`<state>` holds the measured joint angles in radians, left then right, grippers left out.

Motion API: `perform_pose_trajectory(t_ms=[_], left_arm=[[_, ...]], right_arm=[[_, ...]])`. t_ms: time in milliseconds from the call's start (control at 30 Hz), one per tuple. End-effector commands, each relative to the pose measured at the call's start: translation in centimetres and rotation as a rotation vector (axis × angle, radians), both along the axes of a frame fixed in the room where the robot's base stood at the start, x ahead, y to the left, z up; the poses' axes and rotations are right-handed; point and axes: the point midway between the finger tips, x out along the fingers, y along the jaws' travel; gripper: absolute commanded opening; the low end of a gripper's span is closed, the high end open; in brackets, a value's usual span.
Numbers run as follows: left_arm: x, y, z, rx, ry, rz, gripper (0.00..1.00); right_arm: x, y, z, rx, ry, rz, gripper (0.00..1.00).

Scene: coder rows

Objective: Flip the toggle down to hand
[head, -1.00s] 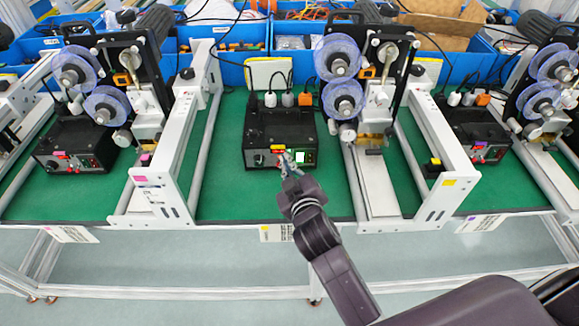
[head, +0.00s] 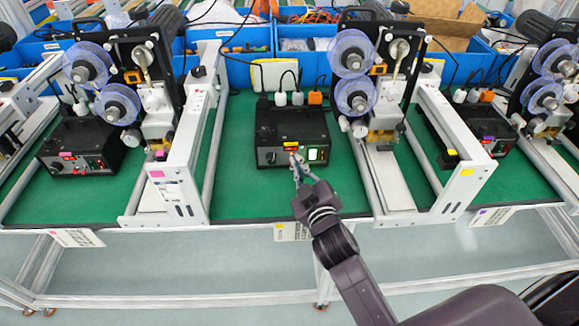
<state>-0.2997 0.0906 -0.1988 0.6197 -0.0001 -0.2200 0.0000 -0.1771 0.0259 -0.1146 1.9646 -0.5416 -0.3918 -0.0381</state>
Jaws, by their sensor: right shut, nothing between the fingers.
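A black control box (head: 290,128) stands on the green mat in the middle of the head view. Its front panel has a knob at the left, a yellow label, a small red display and a lit white-green switch (head: 313,154) at the right. The toggle itself is too small to make out, or hidden behind my fingers. My right gripper (head: 296,163) is shut and empty, its fingertips at the panel's front just left of the lit switch. I cannot tell whether they touch the panel. My left gripper is not in view.
Coder machines with clear blue reels (head: 352,53) stand on both sides of the box. White metal frames (head: 182,165) bound the bay. Similar black boxes (head: 80,146) stand left and right. Blue bins (head: 235,45) line the back. Green mat (head: 240,185) is free beside the box.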

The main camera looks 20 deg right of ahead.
Motion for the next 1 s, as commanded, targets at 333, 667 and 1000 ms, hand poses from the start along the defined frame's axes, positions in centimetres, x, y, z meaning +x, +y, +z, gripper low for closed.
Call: perform_pose_trajectory(t_ms=[333, 667, 1000], left_arm=[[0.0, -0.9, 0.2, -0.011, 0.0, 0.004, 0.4], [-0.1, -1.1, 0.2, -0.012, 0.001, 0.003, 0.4], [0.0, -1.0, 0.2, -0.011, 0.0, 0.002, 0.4]], right_arm=[[-0.2, -0.2, -0.6, 0.001, 0.003, -0.002, 0.0], [-2.4, 0.1, -0.4, 0.002, 0.004, -0.001, 0.0], [-8.7, 0.5, 0.3, 0.003, 0.006, -0.003, 0.0]])
